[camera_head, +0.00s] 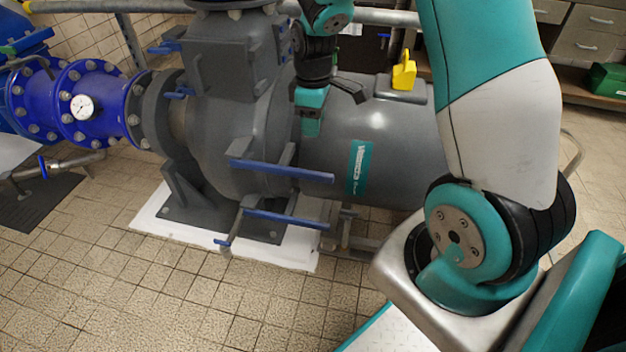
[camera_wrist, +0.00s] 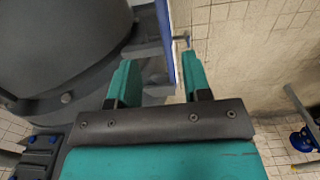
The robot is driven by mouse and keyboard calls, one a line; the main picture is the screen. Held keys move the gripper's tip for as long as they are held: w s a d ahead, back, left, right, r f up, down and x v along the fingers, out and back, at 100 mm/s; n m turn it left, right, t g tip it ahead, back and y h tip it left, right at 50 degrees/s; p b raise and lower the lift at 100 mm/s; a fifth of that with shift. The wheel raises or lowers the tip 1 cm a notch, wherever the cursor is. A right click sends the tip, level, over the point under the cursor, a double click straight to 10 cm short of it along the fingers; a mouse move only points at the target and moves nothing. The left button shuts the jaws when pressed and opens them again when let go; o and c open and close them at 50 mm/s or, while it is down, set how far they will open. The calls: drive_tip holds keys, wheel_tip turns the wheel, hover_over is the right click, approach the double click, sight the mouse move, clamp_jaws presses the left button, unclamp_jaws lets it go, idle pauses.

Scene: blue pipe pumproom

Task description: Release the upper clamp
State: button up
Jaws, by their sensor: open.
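A long blue clamp handle (camera_head: 282,171) lies nearly level across the front of the grey pump casing, on a grey bracket. A second blue handle (camera_head: 286,217) lies below it. My gripper (camera_head: 311,122) is above the upper handle, beside the casing, with its teal fingers pointing down. In the wrist view my gripper (camera_wrist: 160,72) is open, its two fingers apart, with nothing held between them. A blue bar (camera_wrist: 165,40) shows ahead, between the fingertip directions; I cannot tell which handle it is. A grey arm (camera_wrist: 146,47) runs beside it.
The pump casing (camera_head: 232,150) and the grey motor body (camera_head: 400,150) stand close to my gripper. A yellow lifting eye (camera_head: 404,72) is on the motor. Small blue handles (camera_head: 165,47) are at the casing's left. The tiled floor (camera_head: 150,290) in front is clear.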

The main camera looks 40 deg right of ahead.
sight(313, 172)
wheel_tip(313, 172, down, 16)
drive_tip(key=b, duration=0.4)
drive_tip(key=shift+a, duration=0.1)
clamp_jaws()
